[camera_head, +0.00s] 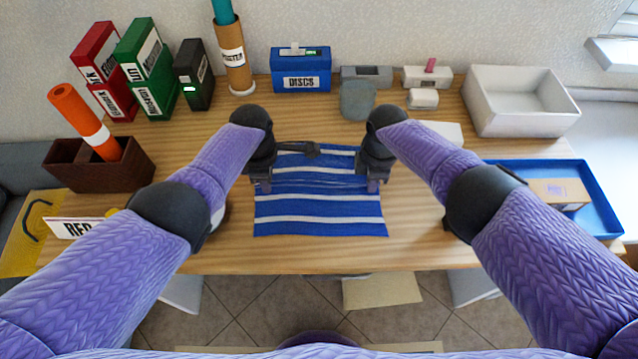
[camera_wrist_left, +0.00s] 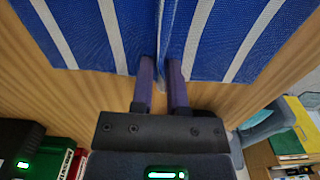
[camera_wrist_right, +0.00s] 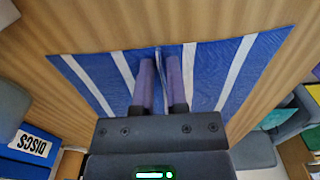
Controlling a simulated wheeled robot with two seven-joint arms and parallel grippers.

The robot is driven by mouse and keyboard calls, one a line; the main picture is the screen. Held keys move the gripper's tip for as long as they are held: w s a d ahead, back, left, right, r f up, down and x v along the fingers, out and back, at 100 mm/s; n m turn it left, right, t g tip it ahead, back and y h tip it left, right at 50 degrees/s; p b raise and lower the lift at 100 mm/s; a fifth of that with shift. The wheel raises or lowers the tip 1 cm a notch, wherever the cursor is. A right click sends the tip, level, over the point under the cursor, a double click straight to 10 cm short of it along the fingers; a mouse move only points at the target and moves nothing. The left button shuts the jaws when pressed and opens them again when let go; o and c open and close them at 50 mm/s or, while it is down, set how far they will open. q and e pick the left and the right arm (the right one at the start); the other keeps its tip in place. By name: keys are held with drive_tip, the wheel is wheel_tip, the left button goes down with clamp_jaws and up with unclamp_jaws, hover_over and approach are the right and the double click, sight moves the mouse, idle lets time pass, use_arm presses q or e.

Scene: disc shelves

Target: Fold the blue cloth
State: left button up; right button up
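The blue cloth (camera_head: 318,211) with white stripes lies on the wooden table in front of me, mostly spread out, with a crease across it between my grippers. My left gripper (camera_head: 260,184) is at the cloth's left edge; in the left wrist view its fingers (camera_wrist_left: 161,82) are close together on a raised ridge of cloth (camera_wrist_left: 215,35). My right gripper (camera_head: 373,182) is at the right edge; in the right wrist view its fingers (camera_wrist_right: 160,82) are likewise close together with a ridge of cloth (camera_wrist_right: 205,75) between them. Part of the cloth's far side is hidden by the grippers.
A blue tray (camera_head: 597,196) with a box lies at the right and a white bin (camera_head: 520,120) at the back right. A blue DISCS box (camera_head: 301,82) and a grey cup (camera_head: 357,100) stand behind the cloth. A brown holder (camera_head: 75,172) stands at the left.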

use_arm(q)
drive_tip(key=shift+f, duration=0.1)
clamp_jaws()
use_arm(e)
clamp_jaws()
